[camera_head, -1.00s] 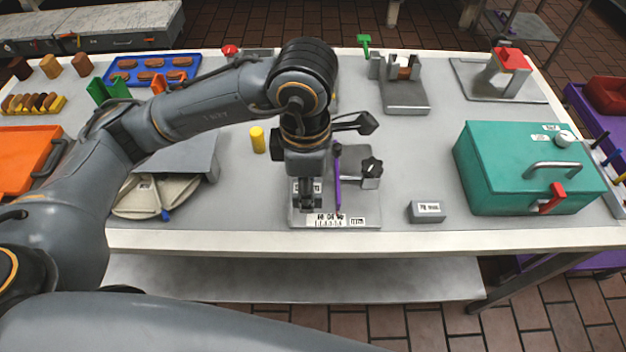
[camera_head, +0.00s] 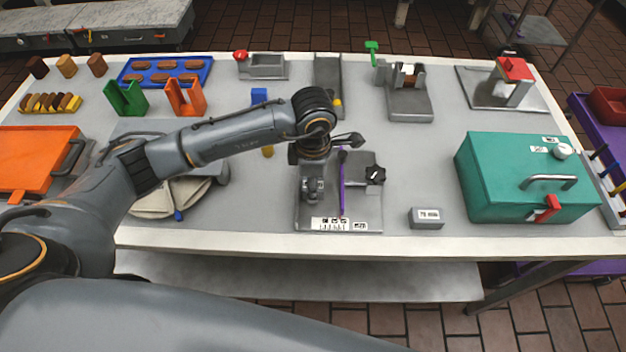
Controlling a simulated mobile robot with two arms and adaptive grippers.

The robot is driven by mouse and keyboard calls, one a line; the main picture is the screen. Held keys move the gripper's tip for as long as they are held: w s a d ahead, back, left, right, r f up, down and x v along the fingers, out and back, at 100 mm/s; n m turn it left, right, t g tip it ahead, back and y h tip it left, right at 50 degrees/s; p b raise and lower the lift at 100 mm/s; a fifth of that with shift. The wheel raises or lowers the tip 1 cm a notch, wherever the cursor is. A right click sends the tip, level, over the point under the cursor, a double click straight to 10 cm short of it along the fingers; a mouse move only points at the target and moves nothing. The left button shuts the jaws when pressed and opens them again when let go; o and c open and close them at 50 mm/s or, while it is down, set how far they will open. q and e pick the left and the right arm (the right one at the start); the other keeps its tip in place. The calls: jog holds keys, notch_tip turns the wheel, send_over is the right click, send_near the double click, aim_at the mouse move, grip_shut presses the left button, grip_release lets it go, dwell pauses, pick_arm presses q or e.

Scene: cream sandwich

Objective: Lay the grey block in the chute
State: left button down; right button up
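A small grey block (camera_head: 427,223) with a white label lies near the table's front edge, left of the teal box. A grey fixture plate (camera_head: 368,213) at front centre carries a purple bar (camera_head: 342,195), a dark knob (camera_head: 375,174) and a printed label strip. Farther back stands a narrow grey channel (camera_head: 328,66), and left of it a grey open tray (camera_head: 266,62); I cannot tell which is the chute. My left arm reaches over the fixture's left half. Its gripper (camera_head: 312,187) points down there, its fingers too small and dark to read. My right gripper is out of view.
The teal box (camera_head: 500,165) with handle and red latch stands at right. A grey clamp stand (camera_head: 408,105) and a red-topped press (camera_head: 515,68) stand at the back. Orange board (camera_head: 35,150) and blue tray (camera_head: 165,66) are at left. Table between fixture and teal box is mostly clear.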

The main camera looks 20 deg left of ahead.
pick_arm(q)
jog(key=shift+f, duration=0.2)
jog(key=c, duration=0.9)
grip_release()
jog(key=shift+o, duration=0.2)
jog(key=shift+r, duration=0.4)
notch_tip(320, 180, up, 12)
jog(key=b, duration=0.3)
jog(key=shift+f, duration=0.15)
